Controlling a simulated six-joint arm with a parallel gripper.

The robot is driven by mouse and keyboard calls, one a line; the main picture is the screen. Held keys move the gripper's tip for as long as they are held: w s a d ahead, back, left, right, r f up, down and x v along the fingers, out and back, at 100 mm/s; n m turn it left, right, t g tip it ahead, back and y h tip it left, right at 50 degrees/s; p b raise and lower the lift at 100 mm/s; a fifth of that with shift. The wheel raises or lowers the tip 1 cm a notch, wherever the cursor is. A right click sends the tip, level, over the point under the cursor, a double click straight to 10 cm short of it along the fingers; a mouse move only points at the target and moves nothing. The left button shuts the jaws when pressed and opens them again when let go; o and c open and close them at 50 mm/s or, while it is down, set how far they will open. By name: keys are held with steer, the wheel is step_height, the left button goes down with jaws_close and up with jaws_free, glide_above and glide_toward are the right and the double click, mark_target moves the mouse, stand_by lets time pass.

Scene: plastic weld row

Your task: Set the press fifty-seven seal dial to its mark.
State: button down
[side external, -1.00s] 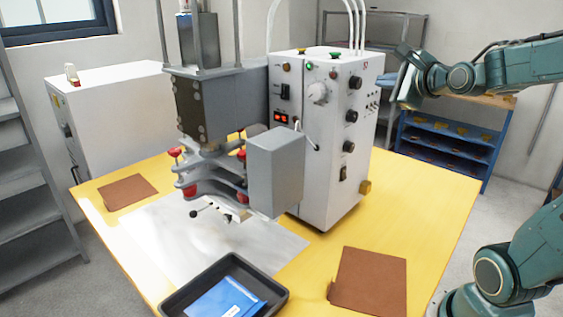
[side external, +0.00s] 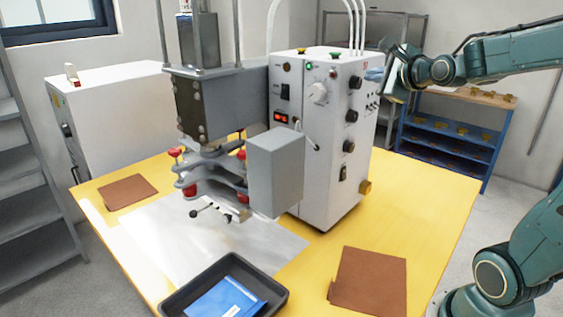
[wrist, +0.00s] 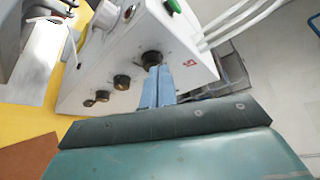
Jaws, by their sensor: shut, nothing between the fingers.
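The press's white control box (side external: 318,190) stands on the yellow table. Three black dials run down its right face: upper (side external: 355,82), middle (side external: 351,115) and lower (side external: 348,147). A larger white dial (side external: 319,93) is on the front face. I cannot read which is the seal dial, nor any mark. My gripper (side external: 377,74) is beside the box's upper right. In the wrist view, its blue fingers (wrist: 154,76) are shut and empty, with their tips at the upper black dial (wrist: 151,58). Whether they touch it I cannot tell.
White hoses (wrist: 240,22) rise from the box top close to my gripper. The grey press head (side external: 205,105) is left of the box. A black tray (side external: 277,296) with a blue packet and brown pads (side external: 368,281) lie on the table. A blue shelf (side external: 445,140) stands behind.

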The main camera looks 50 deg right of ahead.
mark_target(356, 83)
steer(key=shift+w, duration=1.75)
steer(key=shift+d+f, duration=0.15)
steer(key=shift+f, duration=0.15)
steer(key=shift+a+f, duration=0.45)
steer(key=shift+f, duration=0.05)
steer(key=shift+a+f, duration=0.1)
steer(key=shift+f, duration=0.4)
stand_by(0.6)
steer(key=shift+a+r, duration=0.1)
steer(key=shift+a, duration=0.35)
steer(key=shift+s, duration=0.1)
